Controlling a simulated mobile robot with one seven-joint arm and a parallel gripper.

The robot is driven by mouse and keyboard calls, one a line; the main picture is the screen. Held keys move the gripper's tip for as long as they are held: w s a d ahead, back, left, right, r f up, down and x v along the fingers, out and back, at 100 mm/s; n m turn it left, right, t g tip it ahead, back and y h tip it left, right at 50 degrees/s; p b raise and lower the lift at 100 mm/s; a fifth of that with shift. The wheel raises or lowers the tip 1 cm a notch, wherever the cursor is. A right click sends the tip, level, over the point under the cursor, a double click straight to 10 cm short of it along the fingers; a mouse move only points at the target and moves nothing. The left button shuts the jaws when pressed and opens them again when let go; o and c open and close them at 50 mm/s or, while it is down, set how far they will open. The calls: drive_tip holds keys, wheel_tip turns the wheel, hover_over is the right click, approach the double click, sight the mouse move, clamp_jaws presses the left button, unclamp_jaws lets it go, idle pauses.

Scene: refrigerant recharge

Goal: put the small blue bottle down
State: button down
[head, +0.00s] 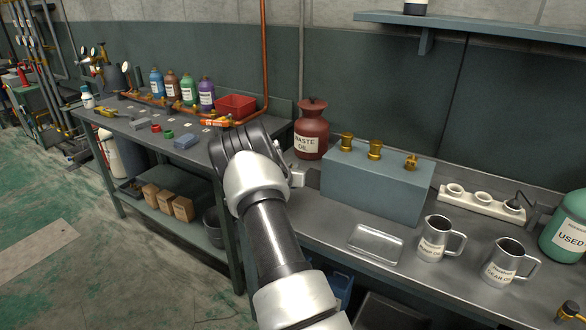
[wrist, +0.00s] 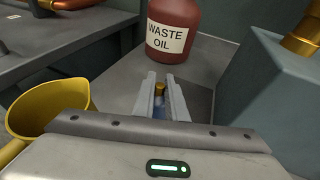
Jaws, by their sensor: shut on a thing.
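In the wrist view the small blue bottle (wrist: 159,109) with a gold-brown cap stands between the two grey fingers of my gripper (wrist: 162,98), which is shut on it. The fingers hide much of its sides, and its base is hidden. The grey bench top lies below and beyond the fingers. I cannot tell whether the bottle touches it. In the head view my arm hides the bottle.
The red waste oil jug (head: 311,134) stands just beyond the fingers, with a blue-grey block (head: 372,190) to its right. A yellow vessel (wrist: 47,103) is close on the left in the wrist view. A metal tray (head: 376,243) and two jugs stand farther right.

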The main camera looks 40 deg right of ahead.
drive_tip(key=shift+r, duration=0.1)
drive_tip(key=c, duration=1.8)
unclamp_jaws()
drive_tip(key=shift+o, duration=0.2)
